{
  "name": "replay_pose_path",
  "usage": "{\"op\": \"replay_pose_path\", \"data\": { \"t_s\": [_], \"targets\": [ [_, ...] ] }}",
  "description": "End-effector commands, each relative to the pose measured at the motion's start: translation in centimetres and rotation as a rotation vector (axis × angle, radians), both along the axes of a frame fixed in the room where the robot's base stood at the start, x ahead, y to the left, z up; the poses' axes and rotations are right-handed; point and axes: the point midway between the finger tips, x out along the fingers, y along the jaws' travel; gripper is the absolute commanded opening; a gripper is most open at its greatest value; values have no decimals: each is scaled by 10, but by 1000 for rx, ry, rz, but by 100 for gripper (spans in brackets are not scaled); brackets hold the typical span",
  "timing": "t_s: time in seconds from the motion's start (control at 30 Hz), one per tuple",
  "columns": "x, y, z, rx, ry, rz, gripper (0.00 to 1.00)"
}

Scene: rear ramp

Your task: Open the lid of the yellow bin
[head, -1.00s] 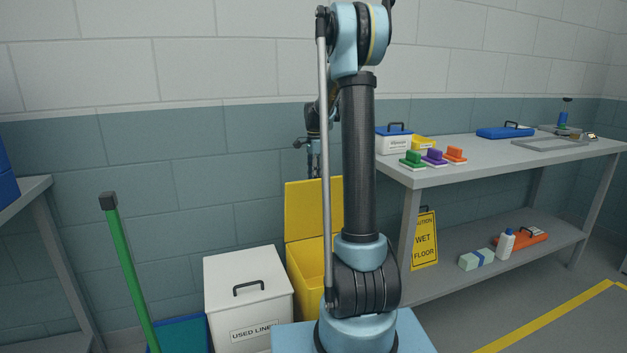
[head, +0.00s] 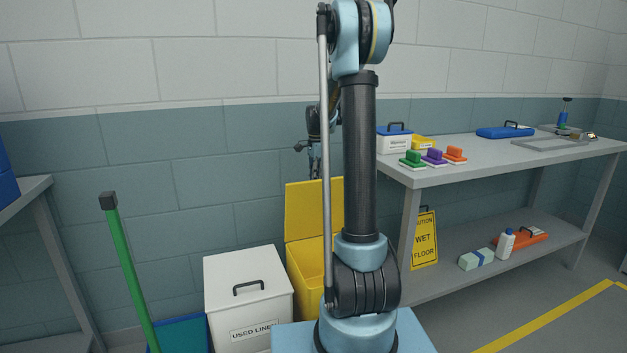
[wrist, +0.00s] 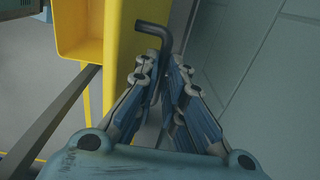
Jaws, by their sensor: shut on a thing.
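The yellow bin (head: 305,270) stands by the wall, partly hidden behind my arm. Its yellow lid (head: 313,208) stands upright at the back, leaving the bin open. The wrist view shows the bin's open inside (wrist: 80,30) and the lid (wrist: 125,55) edge-on. A dark bent handle (wrist: 160,35) sticks out from the lid toward the wall side. My gripper (wrist: 163,78) is shut on this handle, its fingers on either side. In the head view my gripper (head: 312,162) shows above the lid, partly hidden by my arm.
A white used-linen bin (head: 248,290) stands close at the left, with a green-handled tool (head: 130,270) beyond it. A grey workbench (head: 500,160) is at the right, with a wet-floor sign (head: 424,240) by its leg. The wall is close behind the lid.

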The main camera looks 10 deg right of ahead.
Motion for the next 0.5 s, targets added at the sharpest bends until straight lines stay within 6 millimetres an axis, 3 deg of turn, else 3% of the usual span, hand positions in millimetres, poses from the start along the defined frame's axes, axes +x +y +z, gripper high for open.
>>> {"op": "replay_pose_path", "data": {
  "t_s": [0.5],
  "targets": [
    [-60, -12, -8, 20, -104, 0, 0]
  ]
}}
